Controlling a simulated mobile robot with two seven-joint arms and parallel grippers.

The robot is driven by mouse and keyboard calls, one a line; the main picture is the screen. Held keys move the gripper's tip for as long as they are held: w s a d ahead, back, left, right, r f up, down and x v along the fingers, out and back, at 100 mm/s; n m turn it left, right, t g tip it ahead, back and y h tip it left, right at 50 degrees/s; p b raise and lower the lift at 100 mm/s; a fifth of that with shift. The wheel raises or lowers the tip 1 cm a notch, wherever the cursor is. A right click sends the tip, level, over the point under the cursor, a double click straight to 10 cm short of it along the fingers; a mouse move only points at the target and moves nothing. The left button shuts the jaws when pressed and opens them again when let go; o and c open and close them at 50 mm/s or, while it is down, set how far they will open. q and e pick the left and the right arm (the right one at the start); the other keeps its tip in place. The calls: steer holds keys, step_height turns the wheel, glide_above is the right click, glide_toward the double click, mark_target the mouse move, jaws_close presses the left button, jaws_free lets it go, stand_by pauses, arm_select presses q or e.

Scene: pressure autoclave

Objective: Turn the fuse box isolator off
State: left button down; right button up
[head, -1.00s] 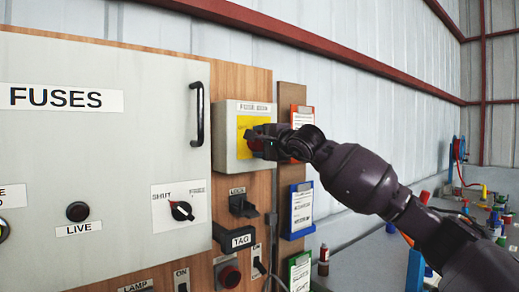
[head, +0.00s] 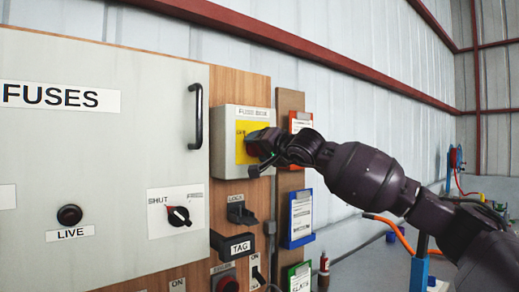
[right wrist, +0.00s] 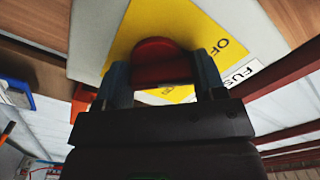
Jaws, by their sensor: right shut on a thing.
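The fuse box isolator is a grey box (head: 226,120) with a yellow plate (head: 243,128) on its front, mounted on the wooden board. Its red handle (right wrist: 158,62) shows in the right wrist view, in front of the yellow plate (right wrist: 192,30), where the letters "OF" can be read. My right gripper (head: 256,148) is at the plate; in the right wrist view its two fingers (right wrist: 160,82) are on either side of the red handle, shut on it. In the head view the gripper hides most of the handle. My left gripper is not in view.
The grey FUSES cabinet (head: 120,150) with a black bar handle (head: 196,115) stands left of the isolator. Below are the LOCK bracket (head: 240,210) and TAG holder (head: 232,244). Clipboards, including a blue one (head: 299,217), hang to the right.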

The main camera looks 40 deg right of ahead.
steer(key=shift+r+n, duration=0.1)
steer(key=shift+n, duration=0.2)
steer(key=o, duration=0.9)
steer(key=s, duration=1.1)
steer(key=shift+d, duration=0.35)
steer(key=shift+w, duration=0.1)
stand_by(0.3)
